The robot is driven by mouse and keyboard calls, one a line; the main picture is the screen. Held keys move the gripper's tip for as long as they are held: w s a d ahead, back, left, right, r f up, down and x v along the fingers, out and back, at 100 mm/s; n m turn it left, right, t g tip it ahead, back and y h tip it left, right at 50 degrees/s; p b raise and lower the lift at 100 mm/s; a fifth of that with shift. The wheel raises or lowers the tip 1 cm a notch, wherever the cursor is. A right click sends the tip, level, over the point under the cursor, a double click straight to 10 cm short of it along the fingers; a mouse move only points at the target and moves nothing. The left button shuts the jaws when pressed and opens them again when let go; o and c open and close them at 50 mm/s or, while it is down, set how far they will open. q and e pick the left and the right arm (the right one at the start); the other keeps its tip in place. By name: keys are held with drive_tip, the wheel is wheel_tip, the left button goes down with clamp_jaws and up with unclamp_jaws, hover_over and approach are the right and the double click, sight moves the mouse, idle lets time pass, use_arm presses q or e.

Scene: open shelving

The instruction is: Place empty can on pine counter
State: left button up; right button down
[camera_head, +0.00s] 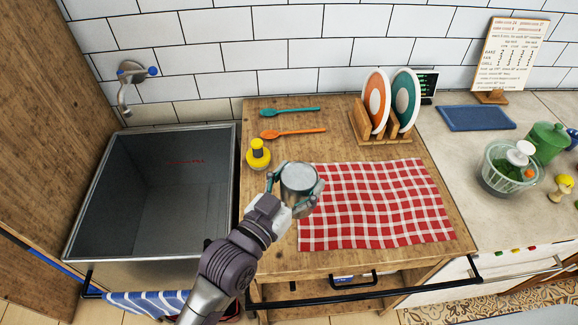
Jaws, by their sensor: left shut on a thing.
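A silver metal can (299,176) is held upright by my left gripper (298,187), whose fingers close around its sides. In this view the can lies over the left edge of the red checked cloth and the bare wood beside it. I cannot tell whether its base touches anything. The pine counter (330,262) is the wooden top with the cloth on it, to the right of the sink. My right gripper is not in view.
A yellow bottle (258,155) stands just left of the can. Teal (290,111) and orange (292,132) spoons lie behind. A plate rack (384,140) stands at the back. The red checked cloth (385,205) lies flat. A deep sink (150,200) is at left.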

use_arm(q)
drive_tip(key=w+a+f, duration=0.1)
drive_tip(key=w+f, duration=0.2)
drive_tip(key=w+a+f+p, duration=0.1)
drive_tip(key=w+a+f, duration=0.1)
drive_tip(key=w+f, duration=0.1)
drive_tip(key=w+a+f, duration=0.2)
drive_tip(key=w+f, duration=0.1)
drive_tip(key=f, duration=0.1)
drive_tip(key=shift+w, duration=0.1)
drive_tip(key=shift+f, duration=0.1)
drive_tip(key=shift+f, duration=0.15)
drive_tip(key=o, duration=1.1)
drive_tip(key=shift+o, duration=0.2)
